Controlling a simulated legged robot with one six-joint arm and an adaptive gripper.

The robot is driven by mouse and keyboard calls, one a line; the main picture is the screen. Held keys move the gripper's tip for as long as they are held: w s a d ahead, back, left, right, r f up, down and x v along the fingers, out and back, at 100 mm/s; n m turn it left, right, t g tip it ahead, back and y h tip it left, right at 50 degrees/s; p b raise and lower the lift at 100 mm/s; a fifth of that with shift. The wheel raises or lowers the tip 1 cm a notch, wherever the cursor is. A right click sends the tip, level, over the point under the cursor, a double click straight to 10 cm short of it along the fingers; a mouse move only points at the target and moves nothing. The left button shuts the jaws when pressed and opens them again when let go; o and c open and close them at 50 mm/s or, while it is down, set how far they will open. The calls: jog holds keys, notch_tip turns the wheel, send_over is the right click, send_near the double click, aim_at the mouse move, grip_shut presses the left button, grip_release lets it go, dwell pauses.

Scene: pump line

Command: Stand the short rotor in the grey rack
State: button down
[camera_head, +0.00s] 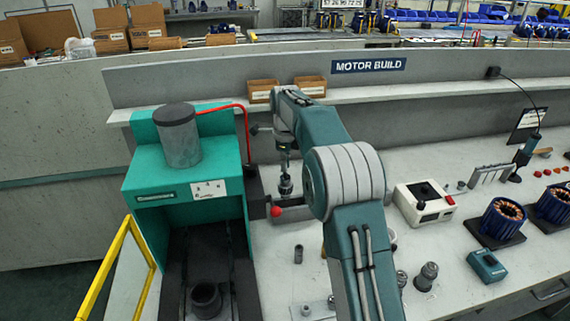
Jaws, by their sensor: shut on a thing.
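My gripper (284,170) points down over the bench, just right of the teal press. It is shut on a small dark and metallic piece (286,186), which looks like a rotor held upright; its length is hard to judge. The piece is close to the press's lever arm, and I cannot tell whether they touch. A grey rack with upright slats (490,173) stands at the right on the bench, well away from my gripper.
The teal press (187,185) stands left, with a red-knobbed lever (276,211). A white box with a black knob (424,203), blue-cased stators (502,218) and a teal block (486,266) lie right. A small dark cylinder (298,254) stands on the bench. Cardboard bins (310,86) sit on the ledge.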

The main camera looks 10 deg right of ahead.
aim_at(285, 177)
jog(key=shift+f, duration=2.45)
dwell(0.9)
jog(key=c, duration=0.6)
grip_release()
jog(key=shift+o, duration=1.1)
jog(key=shift+f, duration=0.1)
jog(key=shift+r, duration=3.05)
jog(key=shift+r, duration=0.1)
